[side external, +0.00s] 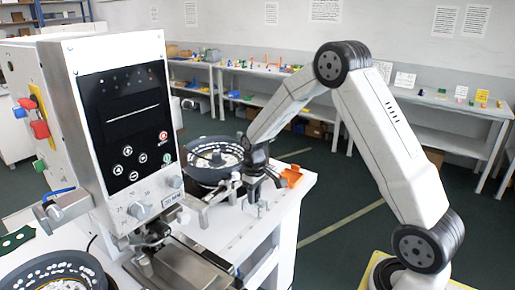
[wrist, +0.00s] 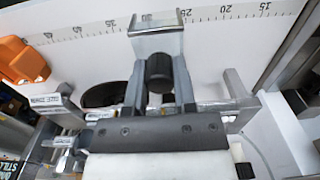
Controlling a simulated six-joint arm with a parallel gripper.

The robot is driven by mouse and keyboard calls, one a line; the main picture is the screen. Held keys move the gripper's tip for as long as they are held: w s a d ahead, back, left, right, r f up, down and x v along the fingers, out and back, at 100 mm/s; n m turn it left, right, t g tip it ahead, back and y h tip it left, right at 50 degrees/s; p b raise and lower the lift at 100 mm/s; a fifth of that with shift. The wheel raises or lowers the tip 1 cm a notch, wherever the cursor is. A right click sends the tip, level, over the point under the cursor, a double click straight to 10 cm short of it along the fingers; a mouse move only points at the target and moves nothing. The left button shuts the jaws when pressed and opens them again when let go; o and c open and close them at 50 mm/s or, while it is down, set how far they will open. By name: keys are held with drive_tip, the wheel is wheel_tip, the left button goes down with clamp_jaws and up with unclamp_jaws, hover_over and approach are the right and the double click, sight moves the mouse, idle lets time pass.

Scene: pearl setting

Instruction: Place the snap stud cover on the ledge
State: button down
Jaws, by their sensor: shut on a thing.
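My gripper (side external: 257,190) is low over the white bench, just right of a round black feeder bowl. In the wrist view, my gripper (wrist: 158,62) points its two grey fingers up the picture. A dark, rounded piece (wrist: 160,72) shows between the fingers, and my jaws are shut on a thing. This piece may be the snap stud cover, but I cannot tell for sure. A silver, squared metal part (wrist: 157,24) spans the fingertip end. I cannot tell which surface is the ledge. In the side view the held thing is too small to make out.
The black feeder bowl (side external: 213,160) stands close left of my gripper. An orange part (side external: 291,175) lies to its right; it also shows in the wrist view (wrist: 22,62). A scale (wrist: 235,14) runs along the white bench (side external: 262,228). A tall machine (side external: 125,125) stands at left.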

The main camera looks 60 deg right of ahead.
drive_tip(key=shift+w+f, duration=0.2)
drive_tip(key=shift+f, duration=1.6)
drive_tip(key=shift+f, duration=0.1)
drive_tip(key=shift+c, duration=2.1)
unclamp_jaws()
wheel_tip(320, 180, up, 12)
drive_tip(key=shift+r, duration=0.15)
